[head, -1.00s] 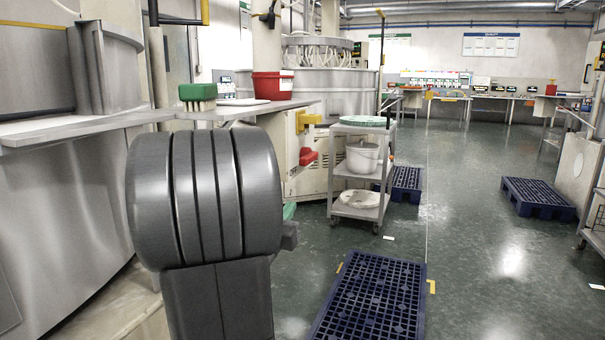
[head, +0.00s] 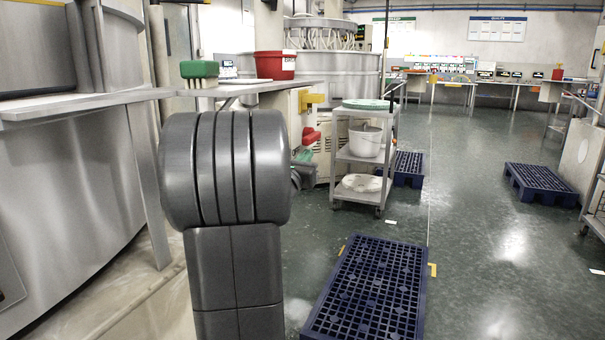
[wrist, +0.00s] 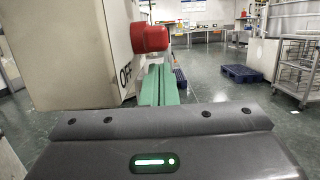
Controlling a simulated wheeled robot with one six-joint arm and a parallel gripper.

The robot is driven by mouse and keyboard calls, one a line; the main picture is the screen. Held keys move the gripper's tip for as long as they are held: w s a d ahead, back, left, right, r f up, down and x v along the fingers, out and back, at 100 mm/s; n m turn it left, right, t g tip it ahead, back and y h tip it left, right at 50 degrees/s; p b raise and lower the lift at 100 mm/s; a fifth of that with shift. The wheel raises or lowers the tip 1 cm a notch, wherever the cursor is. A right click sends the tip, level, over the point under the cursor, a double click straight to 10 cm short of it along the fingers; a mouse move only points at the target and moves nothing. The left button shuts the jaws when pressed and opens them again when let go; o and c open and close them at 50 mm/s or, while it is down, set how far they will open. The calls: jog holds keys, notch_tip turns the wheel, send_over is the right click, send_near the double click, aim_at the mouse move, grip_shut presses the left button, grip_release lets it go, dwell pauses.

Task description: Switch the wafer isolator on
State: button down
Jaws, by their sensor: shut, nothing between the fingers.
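A pale cabinet carries a red handle (head: 311,137) and, above it, a yellow handle (head: 312,100). I cannot read which one is labelled as the wafer isolator. In the wrist view the red handle (wrist: 150,38) sticks out from the cabinet side, with black "OFF" lettering on the panel edge beside it. My gripper (wrist: 159,82) has green fingers pressed together with nothing between them. They lie just below the red handle in the wrist view, with no clear contact. In the head view my gripper (head: 303,156) shows low beside the red handle, partly behind my arm.
A grey trolley (head: 342,158) with a white bucket (head: 366,140) stands just right of the cabinet. A blue pallet (head: 370,290) lies on the floor ahead.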

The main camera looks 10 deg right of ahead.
jog(key=shift+r, duration=0.45)
jog(key=shift+r+p, duration=0.15)
jog(key=shift+p, duration=0.15)
jog(key=shift+r+p, duration=0.15)
jog(key=shift+p, duration=0.5)
jog(key=shift+r+g+y+p, duration=0.15)
jog(key=shift+g+y+p, duration=0.2)
jog(key=shift+p, duration=0.35)
